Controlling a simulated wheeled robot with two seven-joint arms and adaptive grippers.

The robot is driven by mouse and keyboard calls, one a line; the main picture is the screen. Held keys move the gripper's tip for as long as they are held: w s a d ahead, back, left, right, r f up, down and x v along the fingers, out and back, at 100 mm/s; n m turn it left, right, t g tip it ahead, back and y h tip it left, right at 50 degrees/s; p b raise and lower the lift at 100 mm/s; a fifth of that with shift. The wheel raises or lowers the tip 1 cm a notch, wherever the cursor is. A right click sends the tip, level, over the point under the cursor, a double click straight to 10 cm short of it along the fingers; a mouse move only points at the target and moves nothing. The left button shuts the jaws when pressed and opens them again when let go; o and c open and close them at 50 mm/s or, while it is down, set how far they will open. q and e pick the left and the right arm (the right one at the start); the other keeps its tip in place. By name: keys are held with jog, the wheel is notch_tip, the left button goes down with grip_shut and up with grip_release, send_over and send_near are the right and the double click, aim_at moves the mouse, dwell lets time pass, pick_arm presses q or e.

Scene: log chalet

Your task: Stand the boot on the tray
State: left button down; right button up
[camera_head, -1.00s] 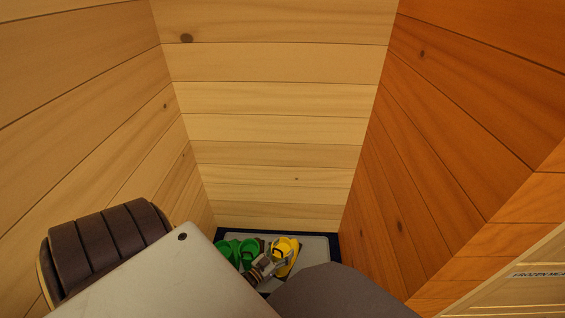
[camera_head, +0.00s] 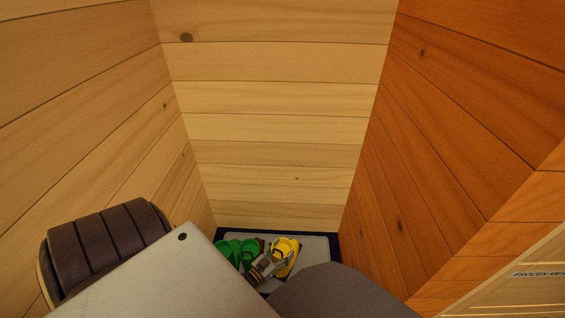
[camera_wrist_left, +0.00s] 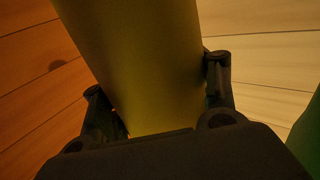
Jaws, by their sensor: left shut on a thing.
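A yellow boot (camera_head: 286,246) is over the right part of a grey tray (camera_head: 318,244) on the floor of the wooden nook. My left gripper (camera_head: 273,262) is shut on the boot. In the left wrist view the boot's yellow shaft (camera_wrist_left: 140,60) stands between the two fingers (camera_wrist_left: 162,85). The boot looks roughly upright, but I cannot tell whether its sole touches the tray. My right gripper is not in view.
Green boots (camera_head: 240,250) stand on the left part of the tray, close to the yellow boot. A dark mat edge (camera_head: 335,245) borders the tray. Plank walls (camera_head: 275,150) enclose the nook on three sides. A bare strip of tray lies right of the yellow boot.

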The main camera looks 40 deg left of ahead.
pick_arm(q)
jog(key=shift+f, duration=0.2)
jog(key=shift+c, duration=1.9)
grip_release()
jog(key=shift+o, duration=0.2)
jog(key=shift+f, duration=0.15)
jog(key=shift+r, duration=0.3)
jog(key=shift+r, duration=4.75)
